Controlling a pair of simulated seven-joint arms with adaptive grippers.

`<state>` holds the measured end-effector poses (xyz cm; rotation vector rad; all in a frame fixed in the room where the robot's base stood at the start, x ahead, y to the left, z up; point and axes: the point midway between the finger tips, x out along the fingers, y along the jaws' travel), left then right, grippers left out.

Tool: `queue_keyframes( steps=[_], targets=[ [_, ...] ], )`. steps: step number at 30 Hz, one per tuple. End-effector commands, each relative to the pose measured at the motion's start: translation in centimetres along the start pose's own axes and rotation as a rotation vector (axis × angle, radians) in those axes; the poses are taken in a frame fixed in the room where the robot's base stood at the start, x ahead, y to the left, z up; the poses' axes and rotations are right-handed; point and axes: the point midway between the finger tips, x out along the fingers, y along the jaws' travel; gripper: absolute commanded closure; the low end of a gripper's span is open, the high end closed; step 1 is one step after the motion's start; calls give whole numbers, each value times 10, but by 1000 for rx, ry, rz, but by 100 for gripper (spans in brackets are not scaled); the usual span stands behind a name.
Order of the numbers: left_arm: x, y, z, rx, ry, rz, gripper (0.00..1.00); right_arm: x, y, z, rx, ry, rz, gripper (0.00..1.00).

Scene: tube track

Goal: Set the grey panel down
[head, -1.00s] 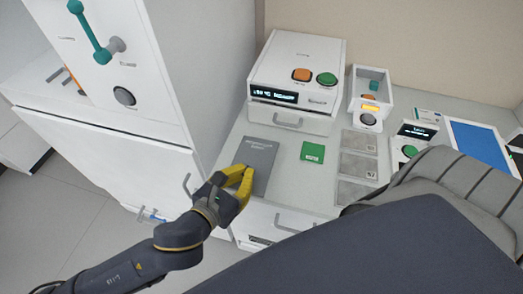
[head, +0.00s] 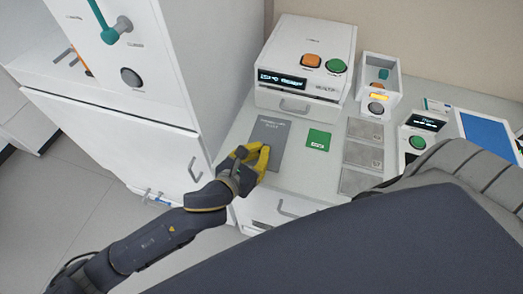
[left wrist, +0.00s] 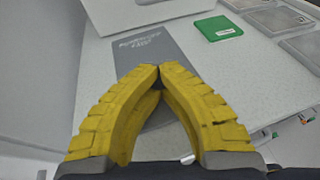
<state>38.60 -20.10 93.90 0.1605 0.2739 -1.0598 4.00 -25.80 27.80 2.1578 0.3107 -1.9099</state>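The grey panel (head: 269,137) is a thin dark-grey rectangle with pale lettering. It is flat on or just above the light counter, left of a green square (head: 317,140); I cannot tell if it touches all over. It also shows in the left wrist view (left wrist: 146,55). My left gripper (head: 258,156) has its yellow fingers over the panel's near part. In the left wrist view its fingertips (left wrist: 160,72) come together around a small dark part at the panel, and the fingers cover some of it. My right gripper is out of view.
A white device (head: 304,62) with orange and green buttons stands behind the panel. Several grey square plates (head: 362,154) lie to the right. A tall white cabinet (head: 165,80) borders the counter on the left. A drawer handle (head: 290,211) sits below the front edge.

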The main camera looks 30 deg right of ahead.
Motion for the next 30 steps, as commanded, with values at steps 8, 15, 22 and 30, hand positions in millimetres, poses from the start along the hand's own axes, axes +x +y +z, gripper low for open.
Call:
queue_keyframes(
  steps=[8,15,22,30],
  targets=[
    [0,0,-1,-2,3,0,84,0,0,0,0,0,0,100],
    [0,0,-1,-1,2,0,73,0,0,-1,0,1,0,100],
    [-7,0,-1,0,2,-1,73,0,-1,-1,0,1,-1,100],
    [-50,0,-1,1,1,0,73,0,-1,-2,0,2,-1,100]
  ],
)
